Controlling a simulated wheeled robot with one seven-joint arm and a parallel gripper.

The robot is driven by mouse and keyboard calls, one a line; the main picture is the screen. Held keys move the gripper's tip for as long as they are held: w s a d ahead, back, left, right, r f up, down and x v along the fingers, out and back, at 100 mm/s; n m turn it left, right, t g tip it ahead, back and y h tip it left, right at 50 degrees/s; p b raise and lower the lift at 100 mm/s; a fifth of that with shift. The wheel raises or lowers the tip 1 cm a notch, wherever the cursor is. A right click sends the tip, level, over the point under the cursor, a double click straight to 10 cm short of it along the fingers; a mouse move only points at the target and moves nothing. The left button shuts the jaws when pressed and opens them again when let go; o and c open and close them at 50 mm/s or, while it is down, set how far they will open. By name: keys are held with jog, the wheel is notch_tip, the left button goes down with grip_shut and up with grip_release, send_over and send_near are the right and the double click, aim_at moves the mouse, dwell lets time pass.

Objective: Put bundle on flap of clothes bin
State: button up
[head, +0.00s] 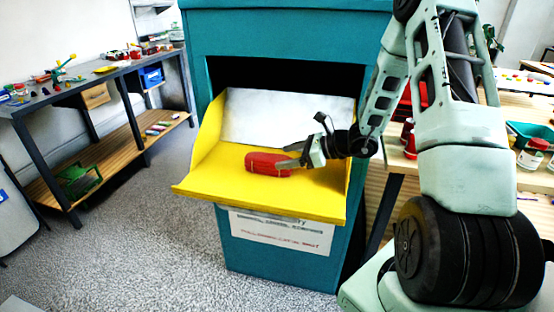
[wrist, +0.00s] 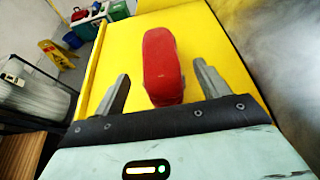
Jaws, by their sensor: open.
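The bundle (head: 266,164) is a red, rounded, oblong packet lying on the yellow flap (head: 225,197) of the teal clothes bin (head: 240,240). The flap is folded down and open, with a pale panel behind it. My gripper (head: 284,162) is low over the flap at the bundle's right side. In the wrist view the bundle (wrist: 162,65) lies ahead on the flap, its near end close to the space between the two separated fingers (wrist: 165,92). The fingers are not closed on it. The bin's dark interior is mostly hidden.
A workbench (head: 100,75) with several small items stands at the left. A wooden table with red containers and a teal tray (head: 530,130) is at the right, close to my arm. Grey floor lies open before the bin. A yellow floor sign (wrist: 55,55) shows in the wrist view.

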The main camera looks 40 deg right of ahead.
jog(key=shift+v, duration=1.2)
jog(key=s+a+r+n+g+y, duration=0.1)
jog(key=s+a+n+g, duration=0.2)
jog(key=a+n, duration=0.35)
jog(key=s+a+r+n+g, duration=0.2)
jog(key=s+a+n+g, duration=0.15)
jog(key=a, duration=0.55)
jog(key=s+a+r+n+g+y, duration=0.1)
jog(key=s+a+n+g, duration=0.2)
jog(key=a, duration=0.4)
jog(key=s+a+r+n+h, duration=0.1)
jog(key=s+a+n+h, duration=0.2)
jog(key=s+n, duration=0.2)
jog(key=s+a+r+n+h, duration=0.1)
jog(key=s+a+n+h, duration=0.2)
jog(key=s+n, duration=0.3)
jog(key=s+a+r+n+g+h, duration=0.1)
jog(key=s+a+n+h, duration=0.2)
jog(key=n, duration=0.9)
jog(key=s, duration=0.2)
jog(key=shift+s+r+h, duration=0.3)
jog(key=shift+r, duration=0.1)
jog(key=shift+a, duration=0.2)
